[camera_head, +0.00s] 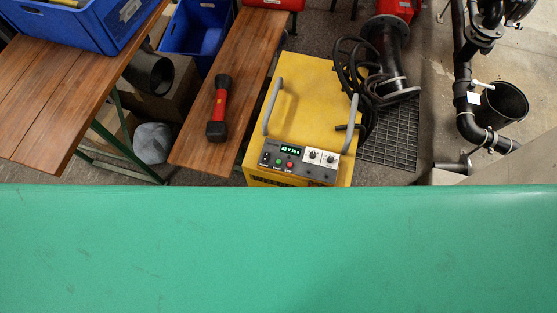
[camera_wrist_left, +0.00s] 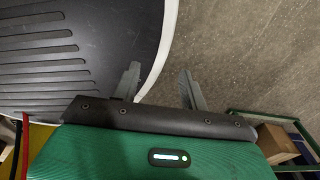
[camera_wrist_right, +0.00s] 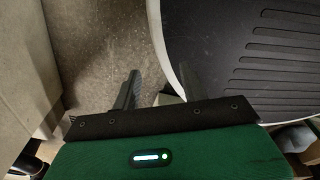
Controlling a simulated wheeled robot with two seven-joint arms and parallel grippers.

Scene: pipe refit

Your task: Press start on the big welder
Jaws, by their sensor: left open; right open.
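The big welder (camera_head: 312,105) is a yellow box with two grey handles, standing on the floor at the middle of the head view. Its dark front panel (camera_head: 300,160) has a lit green display (camera_head: 291,150), two white-backed knobs and a row of small buttons, among them a green button (camera_head: 278,162) and a red one (camera_head: 289,164). My left gripper (camera_wrist_left: 160,85) is open and empty in the left wrist view, above the floor. My right gripper (camera_wrist_right: 148,92) is open and empty in the right wrist view. Neither gripper shows in the head view, and neither wrist view shows the panel.
A red and black flashlight (camera_head: 219,108) lies on a wooden bench left of the welder. Blue crates (camera_head: 196,28) stand further left. Black cables (camera_head: 352,75), a flanged pipe (camera_head: 385,60) and a floor grate (camera_head: 390,140) are to the right. My green body covers the lower head view.

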